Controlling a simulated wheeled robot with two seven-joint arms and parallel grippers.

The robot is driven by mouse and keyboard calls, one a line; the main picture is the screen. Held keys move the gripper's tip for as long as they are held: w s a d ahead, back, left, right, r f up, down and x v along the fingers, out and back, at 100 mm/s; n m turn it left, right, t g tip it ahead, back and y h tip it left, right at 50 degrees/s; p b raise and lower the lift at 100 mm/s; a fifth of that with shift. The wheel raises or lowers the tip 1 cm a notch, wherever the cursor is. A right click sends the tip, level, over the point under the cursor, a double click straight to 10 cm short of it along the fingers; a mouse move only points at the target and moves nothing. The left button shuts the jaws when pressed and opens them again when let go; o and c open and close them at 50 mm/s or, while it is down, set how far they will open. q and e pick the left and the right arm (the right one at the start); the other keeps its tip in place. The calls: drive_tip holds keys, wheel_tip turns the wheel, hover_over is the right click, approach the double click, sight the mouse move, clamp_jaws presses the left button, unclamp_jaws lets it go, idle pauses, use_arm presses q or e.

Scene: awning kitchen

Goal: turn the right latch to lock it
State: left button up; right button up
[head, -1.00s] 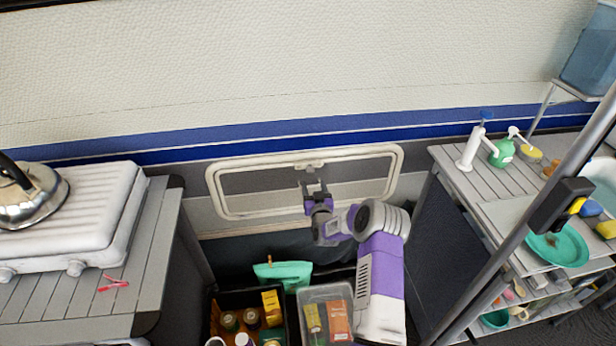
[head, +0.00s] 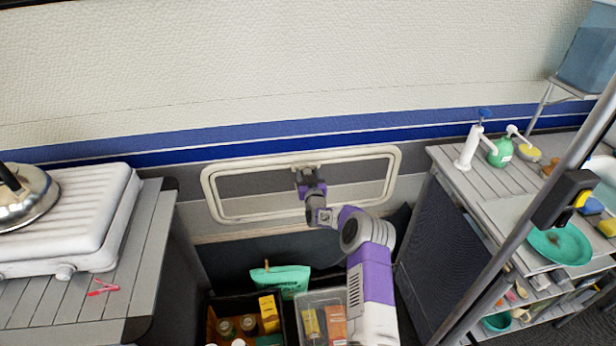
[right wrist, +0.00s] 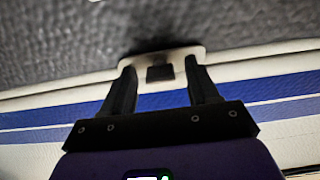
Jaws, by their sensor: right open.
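A white-framed hatch (head: 392,190) is set in the wall under the blue stripes. A latch sits at the middle of its top edge, largely covered by my gripper in the head view. In the right wrist view the latch shows as a cream plate with a dark block (right wrist: 160,73) in its middle. My right gripper (head: 306,172) is at the latch. In the right wrist view its two dark fingers (right wrist: 160,68) are open, one on each side of the block; contact cannot be told. My left gripper is not in view.
Below the hatch stand a black crate (head: 216,306) and a clear bin (head: 314,294) with packages, beside a teal bag (head: 282,278). A stove counter (head: 150,225) is on the left. A slatted counter (head: 450,165) and a slanting metal pole (head: 490,265) are on the right.

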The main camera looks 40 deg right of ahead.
drive_tip(key=c, duration=1)
drive_tip(key=shift+c, duration=0.2)
drive_tip(key=shift+m, duration=9)
